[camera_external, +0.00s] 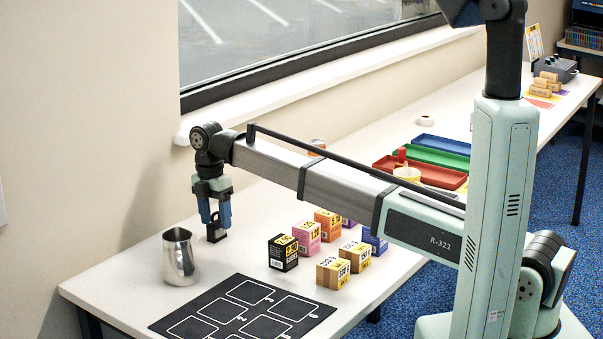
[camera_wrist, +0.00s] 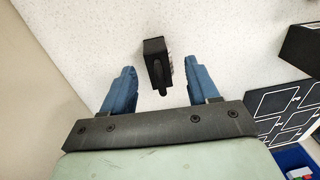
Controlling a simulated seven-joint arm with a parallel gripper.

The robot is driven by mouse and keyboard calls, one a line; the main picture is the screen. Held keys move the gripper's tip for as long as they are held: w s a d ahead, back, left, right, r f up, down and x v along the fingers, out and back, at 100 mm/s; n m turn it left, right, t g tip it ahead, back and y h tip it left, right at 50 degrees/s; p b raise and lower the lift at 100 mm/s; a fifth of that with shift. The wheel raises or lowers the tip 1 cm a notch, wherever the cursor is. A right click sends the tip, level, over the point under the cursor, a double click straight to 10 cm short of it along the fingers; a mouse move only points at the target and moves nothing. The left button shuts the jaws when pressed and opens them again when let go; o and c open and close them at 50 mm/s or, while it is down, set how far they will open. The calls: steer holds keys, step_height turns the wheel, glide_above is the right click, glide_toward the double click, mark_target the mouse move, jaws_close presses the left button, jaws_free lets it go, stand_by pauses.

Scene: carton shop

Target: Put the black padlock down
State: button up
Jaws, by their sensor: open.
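The black padlock (camera_external: 216,231) stands on the white table near the wall side, to the right of the metal jug. In the wrist view the padlock (camera_wrist: 157,62) sits between and just beyond the fingertips, with its shackle toward me and clear gaps on both sides. My gripper (camera_external: 220,212) points down over the padlock, its blue fingers on either side of it. In the wrist view my gripper (camera_wrist: 163,88) is open and its fingers are apart from the padlock. The padlock's underside is hidden.
A metal jug (camera_external: 179,257) stands close at the left. Several small cartons, including a black one (camera_external: 283,252), stand to the right. A black mat with white outlined squares (camera_external: 243,312) lies at the front. Coloured trays (camera_external: 436,151) lie farther back. The table between padlock and mat is clear.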

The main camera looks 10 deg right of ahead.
step_height(320, 180, up, 9)
steer(key=shift+w+a, duration=0.25)
